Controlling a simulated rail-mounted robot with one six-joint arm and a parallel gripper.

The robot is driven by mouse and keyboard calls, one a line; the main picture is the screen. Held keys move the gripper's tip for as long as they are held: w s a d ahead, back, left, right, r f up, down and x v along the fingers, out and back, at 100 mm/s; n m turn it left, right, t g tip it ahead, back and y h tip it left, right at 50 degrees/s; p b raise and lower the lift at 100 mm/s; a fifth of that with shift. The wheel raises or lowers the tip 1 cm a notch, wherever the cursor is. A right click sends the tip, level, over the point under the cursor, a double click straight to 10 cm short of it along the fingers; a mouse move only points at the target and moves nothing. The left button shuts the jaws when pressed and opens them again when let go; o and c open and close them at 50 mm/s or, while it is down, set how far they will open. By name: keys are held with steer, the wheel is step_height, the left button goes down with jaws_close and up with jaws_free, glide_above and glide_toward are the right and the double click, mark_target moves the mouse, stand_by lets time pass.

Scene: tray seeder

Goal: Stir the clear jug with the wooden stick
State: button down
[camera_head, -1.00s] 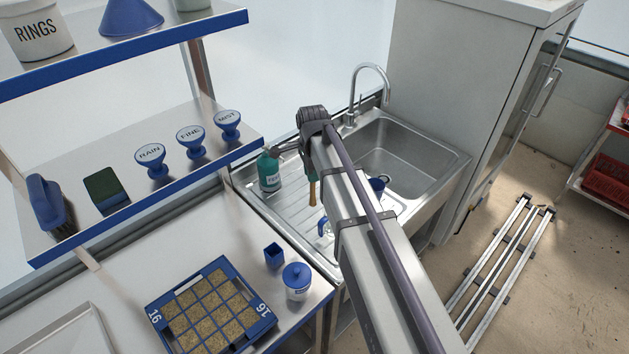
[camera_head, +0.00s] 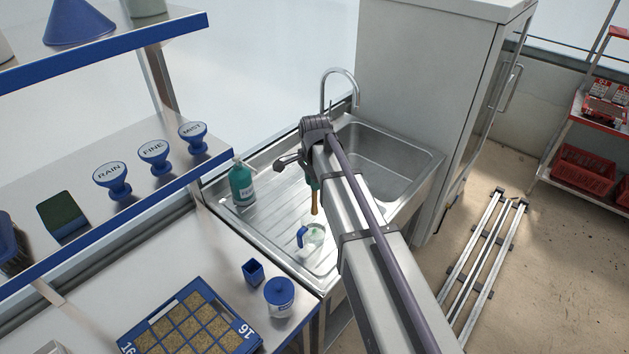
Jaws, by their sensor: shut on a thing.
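The wooden stick (camera_head: 315,204) hangs roughly upright below my gripper (camera_head: 312,183), which is shut on it. The stick's lower end shows just above the jug's rim in the picture. I cannot tell whether it is directly over the opening. The jug's right side is close to my arm in this view.
A teal pump bottle (camera_head: 241,186) stands on the drainboard (camera_head: 265,220) to the left. The tap (camera_head: 341,76) and basin (camera_head: 380,165) lie behind. A blue square pot (camera_head: 253,271), a blue-lidded jar (camera_head: 279,296) and a seed tray (camera_head: 235,328) are on the bench in front.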

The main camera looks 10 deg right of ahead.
mark_target(314, 209)
step_height(314, 209, down, 12)
steer(key=b, duration=1.1)
steer(key=shift+f, duration=0.1)
steer(key=shift+w+a, duration=0.1)
